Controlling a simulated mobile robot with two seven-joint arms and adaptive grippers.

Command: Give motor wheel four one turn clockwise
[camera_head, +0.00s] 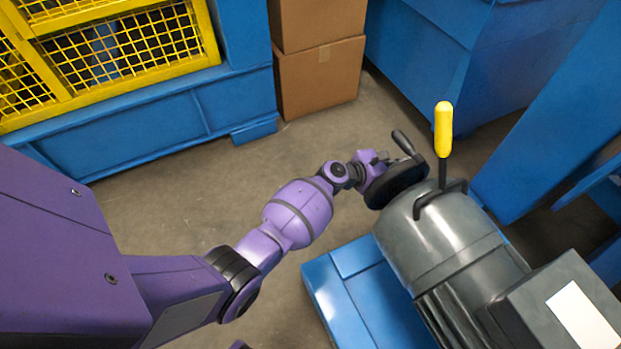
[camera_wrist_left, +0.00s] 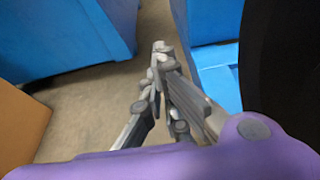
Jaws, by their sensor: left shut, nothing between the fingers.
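The motor wheel (camera_head: 402,181) is a dark wheel at the near end of a grey motor (camera_head: 445,245), with a dark crank handle (camera_head: 407,144) standing out from it. A large black shape at the right edge of the left wrist view (camera_wrist_left: 285,70) looks like the same wheel. No number is readable on it. My left gripper (camera_head: 382,156) is beside the wheel's upper left; part of it overlaps the wheel in the head view. Its fingers are closed together, empty, in the left wrist view (camera_wrist_left: 160,50). I cannot tell whether it touches the wheel. My right gripper is not in view.
A lever with a yellow grip (camera_head: 443,130) stands upright by the motor. The motor is above a blue base (camera_head: 345,290). Cardboard boxes (camera_head: 318,75), blue machinery (camera_head: 160,125) and a yellow mesh guard (camera_head: 130,50) stand behind. Floor left of the wheel is clear.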

